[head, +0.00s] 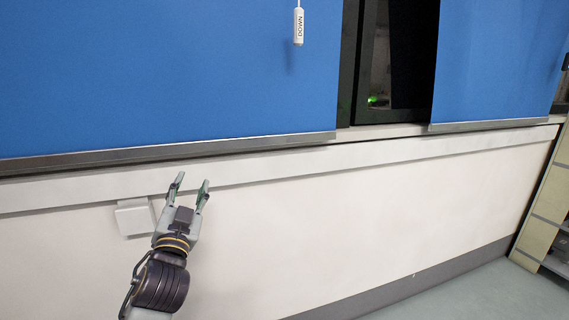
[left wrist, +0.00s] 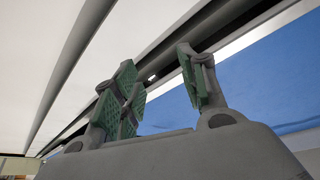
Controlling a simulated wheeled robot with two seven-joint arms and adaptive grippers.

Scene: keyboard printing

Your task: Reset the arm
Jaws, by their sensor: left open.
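My left arm comes up from the bottom of the head view, left of the middle. Its gripper (head: 190,192) points up and is open, with a clear gap between the two fingers and nothing between them. It shows in front of the white wall below the blue blind. In the left wrist view the open gripper (left wrist: 163,88) also shows, with green textured finger pads set apart and empty. My right gripper is in neither view.
A large blue blind (head: 160,70) hangs at the left, and another blue blind (head: 500,60) at the right. A white pull handle marked DOWN (head: 298,26) hangs at the top. A white box (head: 132,217) is on the wall. A shelf unit (head: 545,205) stands at the right edge.

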